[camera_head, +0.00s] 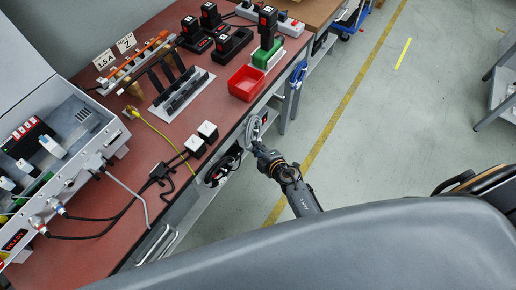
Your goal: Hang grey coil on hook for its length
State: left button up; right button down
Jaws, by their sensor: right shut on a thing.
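My right gripper (258,148) is at the front edge of the red-topped bench (110,235), its arm coming up from the lower right. It is shut on what looks like the grey coil (253,130), a pale ring upright against the bench's front side. The fingertips are small and partly hidden, so the exact grip is unclear. The hook behind the coil cannot be made out. A black coil (223,167) hangs on the bench front just to the left. My left gripper is out of view.
An open grey equipment case (85,115) stands left. The floor (340,165) right of the bench is clear.

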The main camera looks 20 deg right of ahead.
dwell(0.4)
jog(key=c, duration=1.2)
grip_release()
jog(key=shift+o, duration=0.2)
jog(key=s+d+r, duration=0.1)
jog(key=s+d, duration=0.2)
jog(key=s, duration=1.1)
jog(key=s+d+f+m+g+h, duration=0.1)
jog(key=s+f+m+g, duration=0.2)
jog(key=s+f+m, duration=0.45)
jog(key=s+d+f+m+g+h, duration=0.15)
jog(key=s+f, duration=0.35)
jog(key=f, duration=0.5)
jog(key=s+d+f+m+g, duration=0.1)
jog(key=s+f+m+g, duration=0.2)
jog(key=s, duration=0.5)
jog(key=s+d+f+m+g, duration=0.1)
jog(key=s+f+m+g, duration=0.2)
jog(key=s, duration=0.6)
notch_tip(320, 180, down, 2)
jog(key=shift+d+f, duration=0.15)
jog(key=shift+d, duration=0.05)
